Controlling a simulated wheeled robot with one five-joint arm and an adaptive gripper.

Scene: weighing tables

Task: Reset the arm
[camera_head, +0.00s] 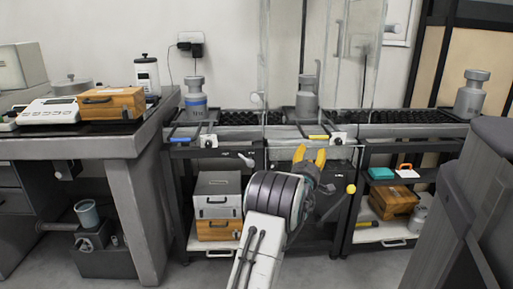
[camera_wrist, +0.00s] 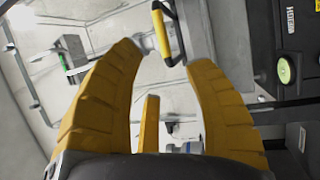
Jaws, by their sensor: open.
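My gripper (camera_head: 309,156) has yellow fingers and is raised in front of the middle weighing table in the head view. Its fingers point up, near the table's front edge. In the wrist view the yellow fingers of my gripper (camera_wrist: 158,85) are spread apart with nothing between them. My white arm link leads up to it from the bottom of the head view.
A grey weight (camera_head: 196,98) stands left on the weighing table, another weight (camera_head: 307,98) stands by the glass panels, and a third weight (camera_head: 471,94) stands right. A wooden box (camera_head: 112,102) sits on the left bench. Boxes fill the lower shelves.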

